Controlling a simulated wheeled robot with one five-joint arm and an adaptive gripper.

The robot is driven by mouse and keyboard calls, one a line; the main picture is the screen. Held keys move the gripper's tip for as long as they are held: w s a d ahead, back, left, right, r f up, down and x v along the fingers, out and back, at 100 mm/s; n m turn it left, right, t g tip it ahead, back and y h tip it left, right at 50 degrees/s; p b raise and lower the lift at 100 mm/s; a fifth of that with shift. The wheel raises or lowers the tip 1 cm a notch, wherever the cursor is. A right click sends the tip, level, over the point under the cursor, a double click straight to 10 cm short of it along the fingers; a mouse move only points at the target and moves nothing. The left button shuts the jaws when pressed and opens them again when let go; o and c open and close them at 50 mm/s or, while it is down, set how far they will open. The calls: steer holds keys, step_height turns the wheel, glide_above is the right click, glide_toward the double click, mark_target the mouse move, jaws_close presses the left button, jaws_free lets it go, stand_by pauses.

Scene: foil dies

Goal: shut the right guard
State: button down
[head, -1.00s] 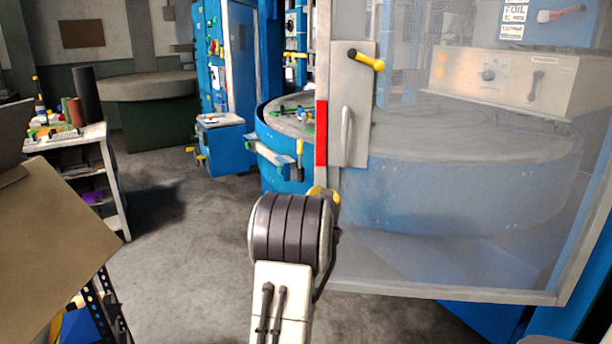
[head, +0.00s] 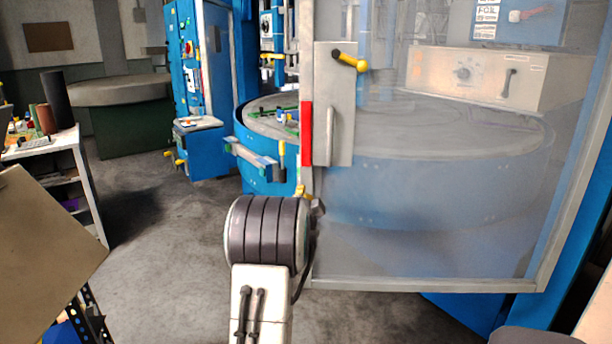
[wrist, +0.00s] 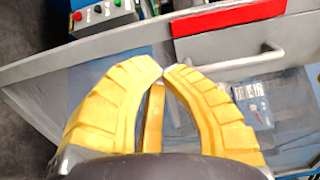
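The right guard (head: 430,245) is a clear panel in a grey frame, standing in front of the right part of a round blue machine. Its left edge carries a grey plate with a yellow lever (head: 350,61), an upright bar handle (head: 329,136) and a red strip (head: 306,133). My gripper (wrist: 164,71) has yellow fingers whose tips are together, with nothing visible between the tips. It is by the guard's left edge, below the red strip in the head view. In the wrist view the handle (wrist: 245,64) runs right from near the fingertips; I cannot tell if they touch it.
A white shelf (head: 85,185) with items and a brown panel (head: 45,235) stand at the left. The grey floor between is clear.

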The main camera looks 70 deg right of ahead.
mark_target(307, 172)
steer(key=shift+p+x, duration=1.8)
steer(key=shift+x, duration=5.15)
